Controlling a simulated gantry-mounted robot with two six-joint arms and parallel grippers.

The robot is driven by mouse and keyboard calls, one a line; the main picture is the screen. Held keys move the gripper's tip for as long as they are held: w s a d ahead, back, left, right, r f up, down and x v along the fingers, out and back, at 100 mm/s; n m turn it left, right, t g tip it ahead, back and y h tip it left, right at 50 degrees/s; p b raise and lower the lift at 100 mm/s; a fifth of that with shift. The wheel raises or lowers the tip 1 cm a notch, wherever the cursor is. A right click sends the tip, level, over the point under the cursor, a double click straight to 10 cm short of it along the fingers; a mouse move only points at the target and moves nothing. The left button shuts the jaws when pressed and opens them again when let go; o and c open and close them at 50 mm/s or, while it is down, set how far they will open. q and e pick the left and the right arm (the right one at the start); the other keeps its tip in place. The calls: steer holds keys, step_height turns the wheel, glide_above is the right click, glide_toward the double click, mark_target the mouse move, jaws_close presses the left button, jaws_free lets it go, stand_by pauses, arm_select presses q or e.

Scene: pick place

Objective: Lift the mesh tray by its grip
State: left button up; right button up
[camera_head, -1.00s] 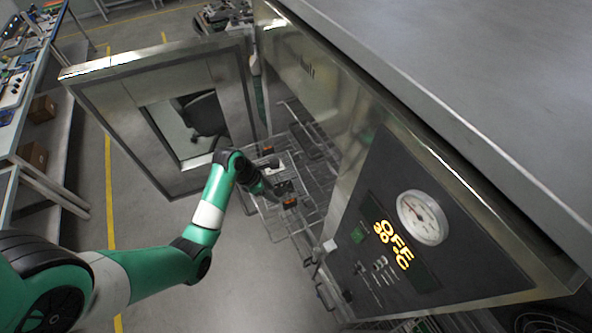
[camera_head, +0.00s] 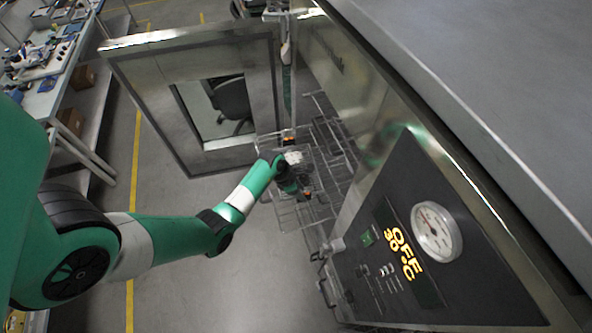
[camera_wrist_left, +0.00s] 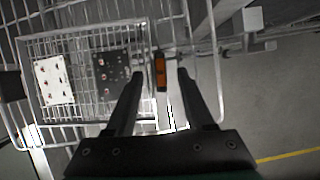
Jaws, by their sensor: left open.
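The wire mesh tray (camera_head: 286,215) sticks out of the open oven chamber in the head view. In the left wrist view the mesh tray (camera_wrist_left: 62,114) shows from above, holding a white plate (camera_wrist_left: 53,80) and a dark plate (camera_wrist_left: 112,74) with reddish spots. An orange grip (camera_wrist_left: 160,72) is on its near side; it also shows in the head view (camera_head: 307,195). My left gripper (camera_wrist_left: 160,76) is open, its fingers on either side of the orange grip in the picture; I cannot tell if they touch it. My right gripper is not in view.
The oven door (camera_head: 190,95) stands open at the left of the chamber. The control panel (camera_head: 395,235) faces out on the right, reading OFF and 30 °C. A second orange piece (camera_head: 288,140) shows farther back. Open floor lies in front; a shelf bench (camera_head: 75,130) stands far left.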

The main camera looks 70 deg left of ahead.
mark_target(304, 194)
arm_select(q)
steer(key=shift+x, duration=1.5)
steer(key=shift+w, duration=0.1)
jaws_close()
steer(key=shift+r, duration=0.1)
